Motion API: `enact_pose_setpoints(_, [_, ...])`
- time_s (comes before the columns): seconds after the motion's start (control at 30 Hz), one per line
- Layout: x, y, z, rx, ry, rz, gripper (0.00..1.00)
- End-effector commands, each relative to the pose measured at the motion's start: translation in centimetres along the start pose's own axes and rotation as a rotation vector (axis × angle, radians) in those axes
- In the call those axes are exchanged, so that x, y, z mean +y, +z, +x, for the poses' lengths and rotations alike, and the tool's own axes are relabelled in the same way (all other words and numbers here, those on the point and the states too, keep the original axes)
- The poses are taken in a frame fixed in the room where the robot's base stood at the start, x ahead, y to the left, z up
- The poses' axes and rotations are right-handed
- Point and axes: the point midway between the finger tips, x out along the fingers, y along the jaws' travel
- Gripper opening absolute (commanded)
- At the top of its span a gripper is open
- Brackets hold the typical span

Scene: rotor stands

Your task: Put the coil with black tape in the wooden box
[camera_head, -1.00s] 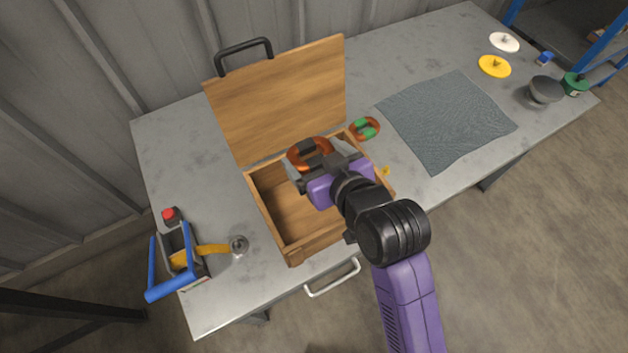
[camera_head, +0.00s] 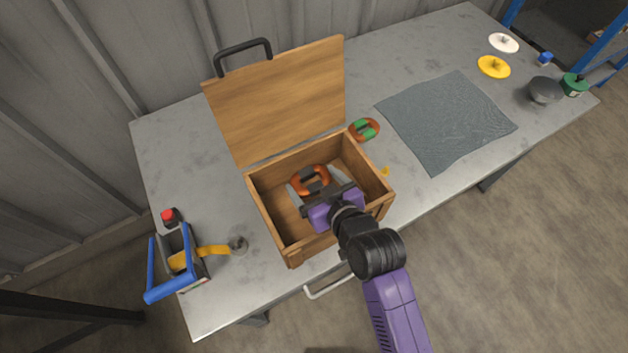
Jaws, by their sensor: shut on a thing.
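The coil with black tape (camera_head: 312,170), an orange-red ring with dark wraps, is inside the outline of the open wooden box (camera_head: 271,231). My gripper (camera_head: 316,187) is shut on the near side of this coil. The gripper reaches in over the box's front right part. I cannot tell whether the coil touches the box floor. The box lid (camera_head: 280,105) stands raised at the back, with a black handle. My gripper and wrist hide part of the box's inside and front wall.
A coil with green tape (camera_head: 364,130) lies on the table just right of the box. A grey mat (camera_head: 447,120) lies further right. A blue-handled tool holder (camera_head: 172,262) and a red-topped item (camera_head: 170,216) stand at left. Discs and a dark bowl (camera_head: 545,90) are far right.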

Motion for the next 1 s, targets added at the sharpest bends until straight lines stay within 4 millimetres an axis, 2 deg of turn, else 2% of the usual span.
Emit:
enact_pose_setpoints(0.6, [0.0, 1.2, 0.6, -0.003, -0.001, 0.003, 0.28])
enact_pose_setpoints(0.63, [0.0, 1.4, 0.6, -0.007, -0.001, 0.003, 0.91])
enact_pose_setpoints(0.7, [0.0, 1.5, 0.6, -0.009, -0.001, 0.004, 1.00])
enact_pose_setpoints(1.0, [-0.1, 1.4, 0.4, -0.015, -0.002, 0.007, 1.00])
